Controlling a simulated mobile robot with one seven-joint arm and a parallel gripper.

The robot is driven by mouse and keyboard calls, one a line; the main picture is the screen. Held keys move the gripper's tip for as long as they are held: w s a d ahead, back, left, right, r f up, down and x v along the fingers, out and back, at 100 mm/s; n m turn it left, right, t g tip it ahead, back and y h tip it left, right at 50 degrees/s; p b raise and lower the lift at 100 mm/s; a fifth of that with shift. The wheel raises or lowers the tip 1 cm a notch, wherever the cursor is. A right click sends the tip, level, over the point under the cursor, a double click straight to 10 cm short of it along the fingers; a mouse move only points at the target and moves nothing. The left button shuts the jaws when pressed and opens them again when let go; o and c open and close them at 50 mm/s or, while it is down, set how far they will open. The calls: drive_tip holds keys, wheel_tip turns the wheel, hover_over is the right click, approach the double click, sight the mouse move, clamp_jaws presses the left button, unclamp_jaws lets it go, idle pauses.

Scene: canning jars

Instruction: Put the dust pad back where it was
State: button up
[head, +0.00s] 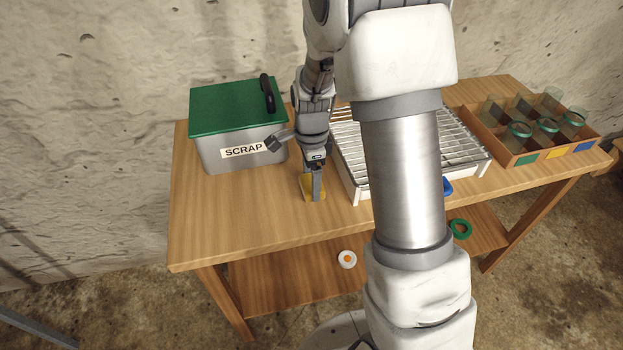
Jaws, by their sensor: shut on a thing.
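The fingers hide part of the pad. I cannot tell whether the pad touches the tabletop or is just above it.
A grey SCRAP bin (215,158) with a green lid stands left. A wire rack (460,150) and a jar crate (500,148) stand right. A blue item (447,187) is partly hidden by my arm. A green ring (461,230) and white disc (347,260) lie lower. The table's front left is clear.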

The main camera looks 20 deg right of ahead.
drive_tip(key=shift+f, duration=0.1)
drive_tip(key=o, duration=0.9)
wheel_tip(320, 180, up, 12)
drive_tip(key=r+p, duration=0.1)
drive_tip(key=p, duration=0.2)
drive_tip(key=s+r+n+t, duration=0.2)
drive_tip(key=s+r+n, duration=0.2)
drive_tip(key=s+n, duration=0.2)
drive_tip(key=s+r+n+t, duration=0.1)
drive_tip(key=s+r+n, duration=0.3)
drive_tip(key=s+n, duration=0.2)
drive_tip(key=s+r+n+t, duration=0.2)
drive_tip(key=s+r+n, duration=0.2)
drive_tip(key=s+n, duration=0.2)
drive_tip(key=shift+s+r+t, duration=0.15)
drive_tip(key=shift+s+r, duration=0.05)
drive_tip(key=shift+s, duration=0.45)
drive_tip(key=shift+s+r+t, duration=0.15)
drive_tip(key=shift+s, duration=0.45)
